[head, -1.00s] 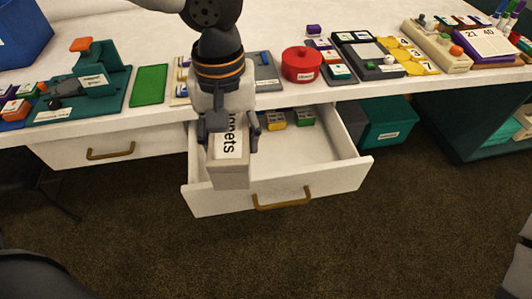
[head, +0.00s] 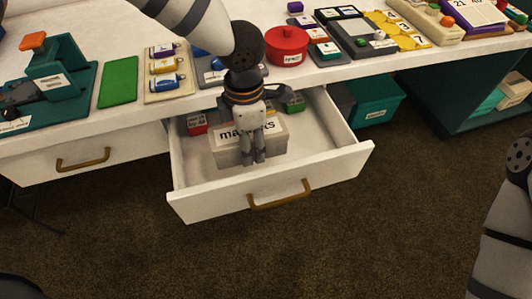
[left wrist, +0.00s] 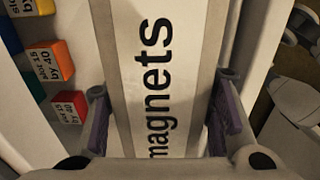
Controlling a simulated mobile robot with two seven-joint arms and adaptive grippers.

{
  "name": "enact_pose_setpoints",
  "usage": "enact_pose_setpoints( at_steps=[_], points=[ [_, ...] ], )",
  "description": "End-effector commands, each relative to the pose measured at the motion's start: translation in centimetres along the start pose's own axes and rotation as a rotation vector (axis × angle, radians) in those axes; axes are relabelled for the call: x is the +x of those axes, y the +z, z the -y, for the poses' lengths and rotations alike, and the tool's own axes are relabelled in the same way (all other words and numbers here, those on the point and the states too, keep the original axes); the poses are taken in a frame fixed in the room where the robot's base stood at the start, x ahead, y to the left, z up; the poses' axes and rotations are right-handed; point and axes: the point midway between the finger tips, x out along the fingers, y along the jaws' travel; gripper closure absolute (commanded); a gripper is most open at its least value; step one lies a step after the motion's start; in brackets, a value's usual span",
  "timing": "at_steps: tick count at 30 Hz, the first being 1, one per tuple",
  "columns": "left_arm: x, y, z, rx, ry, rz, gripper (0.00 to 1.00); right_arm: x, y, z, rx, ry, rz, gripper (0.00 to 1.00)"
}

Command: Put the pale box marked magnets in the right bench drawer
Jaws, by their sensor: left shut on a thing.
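The pale box marked magnets (head: 229,155) is within the open right bench drawer (head: 223,208), its label facing up. My left gripper (head: 254,158) is above the box and shut on it. In the left wrist view, the gripper's purple-padded fingers (left wrist: 161,122) stand on both sides of the magnets box (left wrist: 150,20). I cannot tell whether the box's underside touches the drawer floor. My right gripper is out of view; only part of my right arm shows at the right edge.
Small coloured blocks lie at the drawer's back, including a red one (head: 196,123) and a green one (head: 293,103). In the left wrist view, a red block (left wrist: 68,108) is left of the box. The drawer's right side is clear. The left drawer (head: 95,160) is shut.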

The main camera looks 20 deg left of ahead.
Motion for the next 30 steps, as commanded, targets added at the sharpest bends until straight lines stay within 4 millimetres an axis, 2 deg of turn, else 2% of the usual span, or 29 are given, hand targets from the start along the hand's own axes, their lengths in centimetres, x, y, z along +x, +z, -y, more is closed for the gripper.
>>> enact_pose_setpoints(
  at_steps=[1, 9, 15, 25, 26, 27, 30],
  points=[
    [1.7, 0.7, 0.1, 0.002, -0.007, -0.007, 0.90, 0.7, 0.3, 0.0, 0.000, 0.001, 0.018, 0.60],
    [3.8, 3.1, -0.3, 0.001, 0.000, 0.000, 0.90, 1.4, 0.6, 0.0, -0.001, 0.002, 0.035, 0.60],
    [7.2, 3.4, -0.2, 0.002, -0.002, -0.002, 0.90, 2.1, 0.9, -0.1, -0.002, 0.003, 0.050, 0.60],
    [7.5, 3.4, -0.3, 0.001, 0.000, 0.001, 0.90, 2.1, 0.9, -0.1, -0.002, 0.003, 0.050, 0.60],
    [7.5, 3.4, -0.3, 0.001, 0.000, 0.001, 0.47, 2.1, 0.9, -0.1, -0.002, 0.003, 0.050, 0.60],
    [7.4, 3.4, -0.3, 0.001, 0.001, 0.001, 0.44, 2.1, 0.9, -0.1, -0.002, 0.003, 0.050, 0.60],
    [7.4, 3.4, -0.3, 0.001, 0.001, 0.001, 0.44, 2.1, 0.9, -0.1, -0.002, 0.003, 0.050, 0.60]
  ],
)
